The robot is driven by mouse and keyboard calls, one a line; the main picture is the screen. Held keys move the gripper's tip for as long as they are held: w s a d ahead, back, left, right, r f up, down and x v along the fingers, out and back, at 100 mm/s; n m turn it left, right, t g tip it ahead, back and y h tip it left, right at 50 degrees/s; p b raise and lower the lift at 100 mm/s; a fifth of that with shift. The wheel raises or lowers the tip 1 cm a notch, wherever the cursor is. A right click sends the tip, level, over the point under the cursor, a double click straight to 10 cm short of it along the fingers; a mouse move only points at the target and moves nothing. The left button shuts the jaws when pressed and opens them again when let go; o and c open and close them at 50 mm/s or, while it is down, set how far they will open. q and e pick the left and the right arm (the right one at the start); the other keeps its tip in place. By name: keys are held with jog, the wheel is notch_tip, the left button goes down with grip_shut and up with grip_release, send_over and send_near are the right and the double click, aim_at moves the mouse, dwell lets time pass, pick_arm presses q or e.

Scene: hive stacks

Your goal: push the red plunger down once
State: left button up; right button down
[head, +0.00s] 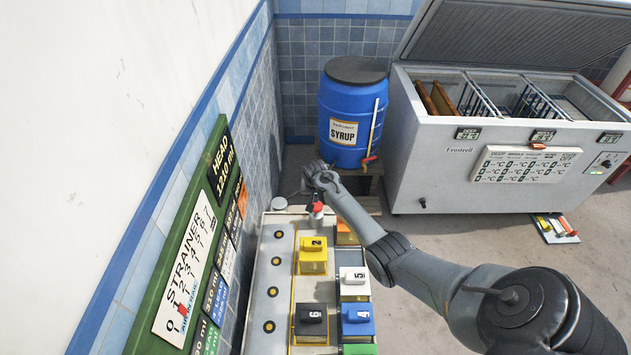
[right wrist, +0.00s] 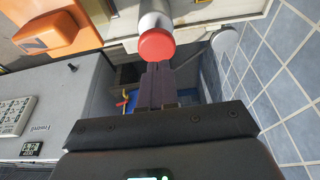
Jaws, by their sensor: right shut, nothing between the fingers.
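The red plunger (head: 318,207) is a round red cap on a pale grey cylinder, at the far end of the bench. In the right wrist view the red cap (right wrist: 157,44) shows face-on at the top centre. My right gripper (head: 311,198) is at the plunger, with its arm reaching in from the lower right. In the right wrist view its fingers (right wrist: 157,80) are together and empty, their tips at the cap's edge in the picture. I cannot tell whether they touch it. My left gripper is not in view.
The bench (head: 267,295) holds numbered boxes, including a yellow one (head: 312,254) and a black one (head: 311,319). A green board (head: 190,262) lines the left wall. Behind stand a blue syrup barrel (head: 345,105) and an open freezer (head: 440,165).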

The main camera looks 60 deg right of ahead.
jog(key=p+v, duration=0.2)
jog(key=v, duration=0.6)
jog(key=shift+s+a, duration=0.1)
dwell(0.4)
